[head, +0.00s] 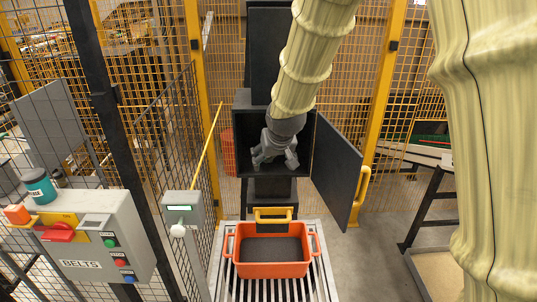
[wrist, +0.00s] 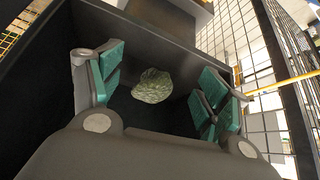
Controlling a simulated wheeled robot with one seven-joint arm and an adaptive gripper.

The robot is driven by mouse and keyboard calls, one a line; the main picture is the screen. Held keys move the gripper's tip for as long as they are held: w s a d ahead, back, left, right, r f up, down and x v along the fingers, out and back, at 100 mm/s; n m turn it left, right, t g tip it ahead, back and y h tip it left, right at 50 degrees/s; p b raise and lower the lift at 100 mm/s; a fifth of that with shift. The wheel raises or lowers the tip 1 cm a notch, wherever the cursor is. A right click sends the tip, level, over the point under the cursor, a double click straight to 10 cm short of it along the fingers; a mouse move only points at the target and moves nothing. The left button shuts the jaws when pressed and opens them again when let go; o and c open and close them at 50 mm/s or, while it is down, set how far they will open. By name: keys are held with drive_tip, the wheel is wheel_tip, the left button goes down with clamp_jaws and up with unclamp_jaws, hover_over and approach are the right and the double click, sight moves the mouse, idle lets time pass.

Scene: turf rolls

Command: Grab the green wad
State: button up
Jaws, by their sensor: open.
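The green wad (wrist: 153,86) is a rounded, mottled green lump inside a dark box; it shows in the wrist view between my fingers and a little beyond them. My gripper (wrist: 158,88) is open, with its teal-padded fingers spread on either side of the wad, apart from it. In the head view my gripper (head: 274,158) reaches into the opening of the dark cabinet (head: 243,104). The wad is hidden in the head view.
The cabinet's door (head: 336,170) stands open to the right, close to my arm. An orange bin (head: 272,268) sits below on a slatted conveyor (head: 328,291). A control panel (head: 95,240) stands at left. Yellow-framed mesh fencing surrounds the place.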

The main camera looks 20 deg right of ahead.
drive_tip(key=w+p, duration=0.1)
drive_tip(key=w, duration=0.1)
drive_tip(key=w+p, duration=0.1)
drive_tip(key=w, duration=0.1)
drive_tip(key=shift+d+r, duration=0.1)
drive_tip(key=shift+d, duration=0.1)
drive_tip(key=shift+w+p, duration=0.35)
drive_tip(key=shift+w+f, duration=0.15)
drive_tip(key=shift+f, duration=0.4)
drive_tip(key=shift+c, duration=0.3)
drive_tip(key=c, duration=1.1)
drive_tip(key=shift+f+b, duration=0.15)
drive_tip(key=shift+b, duration=0.5)
